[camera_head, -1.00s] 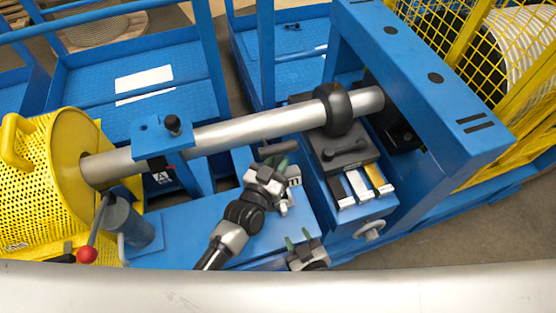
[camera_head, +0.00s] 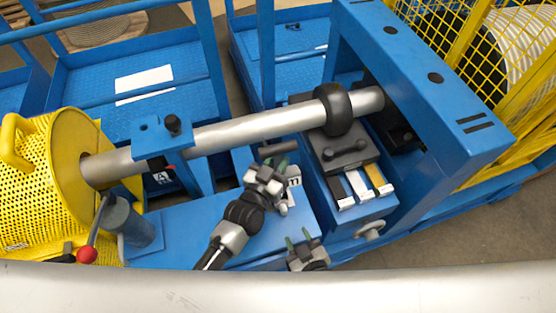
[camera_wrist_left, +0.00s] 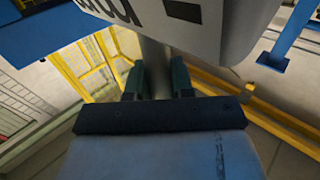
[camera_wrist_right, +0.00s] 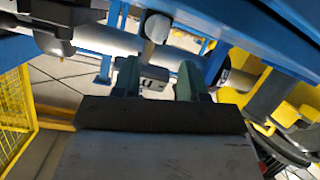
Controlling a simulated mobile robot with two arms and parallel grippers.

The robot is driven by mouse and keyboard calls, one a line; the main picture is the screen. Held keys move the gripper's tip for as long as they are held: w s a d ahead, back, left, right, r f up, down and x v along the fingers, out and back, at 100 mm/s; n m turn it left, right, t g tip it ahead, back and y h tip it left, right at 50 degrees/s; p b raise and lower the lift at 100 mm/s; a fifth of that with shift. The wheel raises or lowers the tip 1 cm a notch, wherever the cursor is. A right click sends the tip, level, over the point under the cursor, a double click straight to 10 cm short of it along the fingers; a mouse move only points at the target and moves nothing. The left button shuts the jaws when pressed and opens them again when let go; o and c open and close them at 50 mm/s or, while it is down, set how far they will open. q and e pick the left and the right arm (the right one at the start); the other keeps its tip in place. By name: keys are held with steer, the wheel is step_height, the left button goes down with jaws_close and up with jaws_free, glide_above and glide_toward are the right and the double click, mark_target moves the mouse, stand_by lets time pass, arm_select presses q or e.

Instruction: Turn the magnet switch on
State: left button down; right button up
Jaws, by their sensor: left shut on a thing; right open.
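A light grey block with dark lettering, apparently the magnet base (camera_head: 294,183), is beside my left gripper (camera_head: 282,165) in the head view. In the left wrist view the block (camera_wrist_left: 190,35) fills the top, with a dark rectangular patch; I cannot tell the switch or its setting. My left gripper (camera_wrist_left: 158,82) is shut on a grey post (camera_wrist_left: 155,52) at this block. My right gripper (camera_head: 297,241) is open, lower in the head view, apart from the block.
A blue machine bed (camera_head: 185,228) lies under the grippers. A long grey shaft (camera_head: 250,128) with a black ring (camera_head: 335,108) runs above. A dark carriage (camera_head: 345,150) with a handwheel (camera_head: 371,231) stands right. A red-knobbed lever (camera_head: 88,254) and yellow perforated guard (camera_head: 40,195) are left.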

mark_target(285, 212)
steer(key=shift+o, duration=0.2)
steer(key=w+a+m, duration=0.1)
steer(key=w, duration=0.2)
steer(key=w+a+f+m, duration=0.1)
steer(key=w, duration=0.2)
steer(key=w+a+f+m+h, duration=0.1)
steer(key=w, duration=0.2)
steer(key=shift+w+a, duration=0.1)
steer(key=shift+a, duration=0.2)
stand_by(0.4)
steer(key=shift+m, duration=0.3)
jaws_close()
